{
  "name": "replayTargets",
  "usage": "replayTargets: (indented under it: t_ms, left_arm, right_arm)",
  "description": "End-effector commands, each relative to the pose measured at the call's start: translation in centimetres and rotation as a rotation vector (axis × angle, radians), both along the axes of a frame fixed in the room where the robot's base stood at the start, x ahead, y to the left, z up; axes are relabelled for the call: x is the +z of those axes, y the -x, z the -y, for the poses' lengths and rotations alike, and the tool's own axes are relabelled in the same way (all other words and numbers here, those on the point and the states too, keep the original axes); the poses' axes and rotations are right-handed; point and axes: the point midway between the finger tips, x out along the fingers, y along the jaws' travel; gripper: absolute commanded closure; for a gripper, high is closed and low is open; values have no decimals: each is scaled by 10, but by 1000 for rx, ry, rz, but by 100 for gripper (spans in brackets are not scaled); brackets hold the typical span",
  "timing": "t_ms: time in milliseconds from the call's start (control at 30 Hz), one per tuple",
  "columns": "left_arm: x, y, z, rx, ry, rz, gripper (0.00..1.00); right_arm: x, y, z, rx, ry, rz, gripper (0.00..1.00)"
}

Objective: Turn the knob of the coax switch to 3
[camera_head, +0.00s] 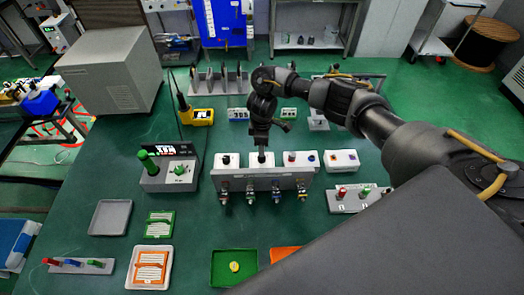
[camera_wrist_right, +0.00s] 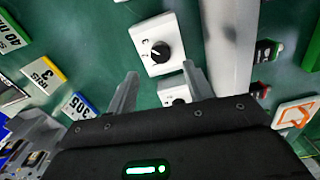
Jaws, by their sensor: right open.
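The coax switch, a small white box with a round black knob, shows in the right wrist view (camera_wrist_right: 160,45). Small digits, one looking like a 3, are printed beside its knob; I cannot clearly read where the knob points. It seems to be the white box under the arm in the head view (camera_head: 262,161). My right gripper (camera_head: 262,146) hangs over it, fingers down. In the right wrist view its two fingers (camera_wrist_right: 160,76) are apart with nothing held, and the knob is just beyond the fingertips, not between them. My left gripper is not in view.
A similar white box (camera_head: 229,160) stands to the left, partly hidden behind the gripper body in the wrist view. A grey rail (camera_head: 262,185) with connectors runs along the front. Number cards (camera_head: 238,115) stand behind.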

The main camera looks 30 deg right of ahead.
Motion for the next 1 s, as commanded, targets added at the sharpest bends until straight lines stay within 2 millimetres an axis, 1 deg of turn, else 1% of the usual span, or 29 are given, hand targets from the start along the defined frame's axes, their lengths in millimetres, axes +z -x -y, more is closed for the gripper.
replayTargets:
  t_ms: [33, 133, 233, 367, 867, 1000]
  left_arm:
    - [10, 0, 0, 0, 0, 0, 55]
    - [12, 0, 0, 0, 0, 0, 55]
    - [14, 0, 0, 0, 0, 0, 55]
    - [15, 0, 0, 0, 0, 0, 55]
    - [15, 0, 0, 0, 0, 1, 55]
    - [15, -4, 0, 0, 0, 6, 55]
  right_arm:
    - [16, -1, 1, 1, 2, 3, 48]
    - [28, -1, 0, 1, 1, 3, 48]
    - [35, -1, 1, -1, 1, 2, 48]
    - [38, 0, 1, -2, 1, -1, 48]
    - [38, 0, 0, -2, -1, -1, 48]
    - [38, 0, 0, -1, 0, -1, 48]
